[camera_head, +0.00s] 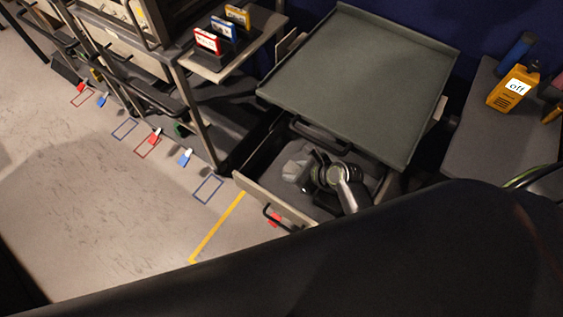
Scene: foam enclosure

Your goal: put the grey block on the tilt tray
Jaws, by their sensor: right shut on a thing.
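The grey block (294,171) is a pale, angular lump inside the open drawer (270,200). My right gripper (306,172) reaches down into the drawer and is shut on the block, with its wrist to the right of it. The fingers are small and dark here, and part of the block is hidden by them. The tilt tray (360,80) is a wide grey-green tray with a low rim, above and behind the drawer. Its surface is bare. My left gripper is not in view.
A handle (320,137) sticks out under the tray's front edge, close above my right gripper. A shelf (235,60) with red, blue and yellow cassettes stands at left. A yellow device reading "off" (512,90) stands on the right-hand table. Floor at left is mostly clear.

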